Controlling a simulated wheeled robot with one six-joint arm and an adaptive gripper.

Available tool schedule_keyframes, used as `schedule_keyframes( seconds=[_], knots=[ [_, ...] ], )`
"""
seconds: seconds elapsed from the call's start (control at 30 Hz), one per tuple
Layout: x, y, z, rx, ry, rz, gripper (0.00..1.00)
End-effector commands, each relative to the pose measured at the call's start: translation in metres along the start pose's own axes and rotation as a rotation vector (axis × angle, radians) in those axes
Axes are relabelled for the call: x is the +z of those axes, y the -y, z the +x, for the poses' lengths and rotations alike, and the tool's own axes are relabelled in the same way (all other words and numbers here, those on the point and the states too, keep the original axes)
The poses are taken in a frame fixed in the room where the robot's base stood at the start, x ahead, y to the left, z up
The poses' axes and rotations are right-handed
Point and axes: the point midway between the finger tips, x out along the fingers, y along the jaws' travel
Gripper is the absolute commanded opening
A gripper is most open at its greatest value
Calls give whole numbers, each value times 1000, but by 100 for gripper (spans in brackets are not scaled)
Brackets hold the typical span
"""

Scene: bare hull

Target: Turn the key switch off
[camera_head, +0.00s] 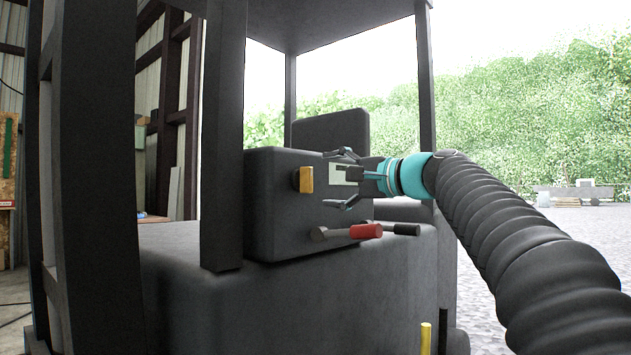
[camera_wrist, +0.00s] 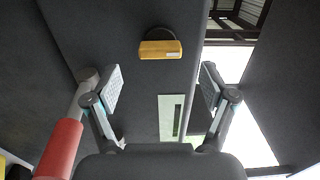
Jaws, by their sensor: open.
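The key switch (camera_head: 306,179) is a yellow knob on a dark round base, on the face of the dark grey console (camera_head: 272,215). In the wrist view the knob (camera_wrist: 160,49) lies crosswise, its long side running left to right. My gripper (camera_head: 338,178) is open and empty, its fingers spread one above the other in the head view and pointing at the console. In the wrist view my gripper (camera_wrist: 160,87) has its two fingers on either side, with the knob beyond the tips and roughly centred between them. I see a gap between fingers and knob.
A pale panel with a dark slot (camera_wrist: 171,118) sits on the console beside the knob. A red-handled lever (camera_head: 365,231) and a black-handled lever (camera_head: 406,229) stick out below my gripper. A dark upright post (camera_head: 224,130) stands left of the console.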

Motion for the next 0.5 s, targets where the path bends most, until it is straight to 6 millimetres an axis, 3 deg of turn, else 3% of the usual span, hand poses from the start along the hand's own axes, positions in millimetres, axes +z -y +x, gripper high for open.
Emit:
schedule_keyframes(
  seconds=[0.2, 0.5],
  knots=[
    [0, 0, -37, 1, -3, 0, 83],
    [0, 0, -52, 1, 0, -1, 83]
  ],
)
